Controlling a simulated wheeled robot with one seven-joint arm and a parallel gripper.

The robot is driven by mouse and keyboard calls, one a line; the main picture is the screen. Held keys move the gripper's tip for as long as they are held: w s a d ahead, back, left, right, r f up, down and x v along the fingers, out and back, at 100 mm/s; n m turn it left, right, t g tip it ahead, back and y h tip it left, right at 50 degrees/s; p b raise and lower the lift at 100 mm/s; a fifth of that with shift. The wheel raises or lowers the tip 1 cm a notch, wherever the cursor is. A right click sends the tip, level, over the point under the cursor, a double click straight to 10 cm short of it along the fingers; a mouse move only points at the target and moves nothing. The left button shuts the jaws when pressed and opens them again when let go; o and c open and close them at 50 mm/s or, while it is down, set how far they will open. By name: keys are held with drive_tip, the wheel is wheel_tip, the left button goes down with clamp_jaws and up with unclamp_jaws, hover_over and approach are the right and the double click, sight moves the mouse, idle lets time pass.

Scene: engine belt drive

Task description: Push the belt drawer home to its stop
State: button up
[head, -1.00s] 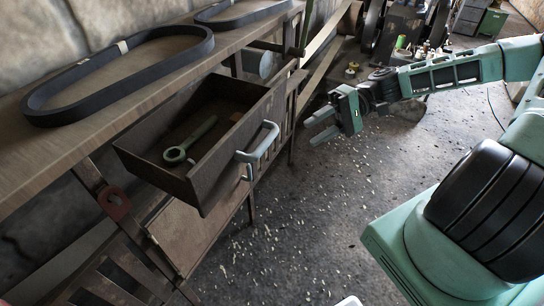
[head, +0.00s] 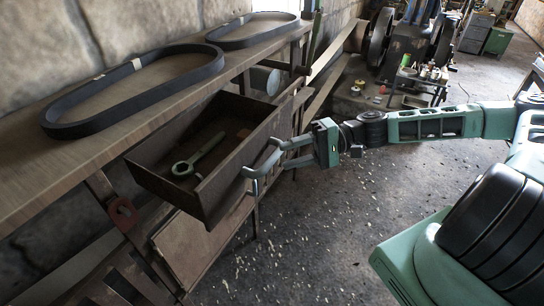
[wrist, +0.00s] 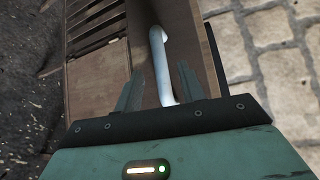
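The belt drawer (head: 222,195) is a dark open-topped box standing well out from under the bench. Its pale bar handle (head: 262,165) is on the front face. Contact with the handle cannot be told. A ring-ended wrench (head: 197,155) lies inside the drawer.
Two black belts lie on the wooden bench top, a large one (head: 60,131) in front and another (head: 222,44) farther back. A red-brown tag (head: 123,213) hangs at the bench frame. The speckled floor (head: 330,225) right of the drawer is clear. Machinery (head: 405,50) stands at the back.

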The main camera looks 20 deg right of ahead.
sight(271, 157)
drive_tip(key=shift+w+a+f+p, duration=0.1)
drive_tip(key=shift+w+a, duration=0.05)
drive_tip(key=shift+a, duration=0.7)
drive_tip(key=shift+w+a+f+p, duration=0.1)
drive_tip(key=shift+a+f+p, duration=0.05)
drive_tip(key=shift+a, duration=0.75)
drive_tip(key=shift+w+a+f+p, duration=0.1)
drive_tip(key=shift+w+a, duration=0.05)
drive_tip(key=shift+a, duration=0.7)
clamp_jaws()
